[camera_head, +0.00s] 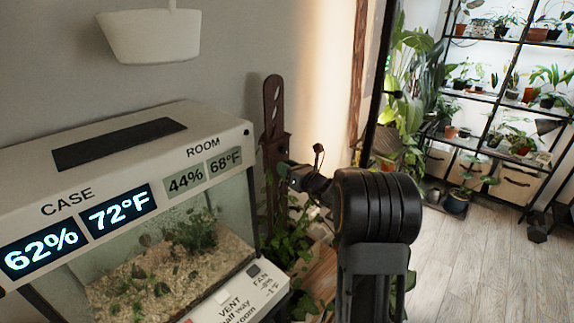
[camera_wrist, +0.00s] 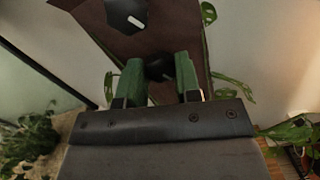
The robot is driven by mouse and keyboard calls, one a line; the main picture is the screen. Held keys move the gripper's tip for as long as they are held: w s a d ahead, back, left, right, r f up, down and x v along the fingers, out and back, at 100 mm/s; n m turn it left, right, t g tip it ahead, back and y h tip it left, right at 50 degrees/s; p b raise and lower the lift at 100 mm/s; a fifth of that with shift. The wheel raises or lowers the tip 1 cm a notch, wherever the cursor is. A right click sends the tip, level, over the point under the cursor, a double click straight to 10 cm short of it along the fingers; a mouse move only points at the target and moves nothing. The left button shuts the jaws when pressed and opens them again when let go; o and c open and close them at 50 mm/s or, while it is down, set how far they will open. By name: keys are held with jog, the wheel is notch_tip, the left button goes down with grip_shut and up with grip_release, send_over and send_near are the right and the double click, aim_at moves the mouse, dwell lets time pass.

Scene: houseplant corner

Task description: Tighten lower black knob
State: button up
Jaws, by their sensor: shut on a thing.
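A dark brown upright post (camera_head: 272,150) with a slotted top stands just right of the glass case. In the wrist view its brown face (camera_wrist: 185,30) carries two black knobs. The upper black knob (camera_wrist: 127,15) has a white pointer mark and is free. The lower black knob (camera_wrist: 158,68) sits between the green fingertips of my gripper (camera_wrist: 153,72), which is shut on it. The fingers hide most of this knob, and its pointer mark is not visible. In the head view my gripper (camera_head: 284,169) reaches the post from the right, and the knobs cannot be made out.
The glass case (camera_head: 200,130) with lit displays stands close on the left. A white container (camera_head: 148,37) hangs on the wall above it. Leafy vines (camera_head: 290,232) surround the post's lower part. Plant shelves (camera_head: 490,95) stand far right, with open wooden floor before them.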

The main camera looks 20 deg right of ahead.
jog(key=shift+f+m, duration=0.1)
jog(key=shift+m, duration=0.3)
jog(key=o, duration=0.9)
jog(key=v, duration=1.4)
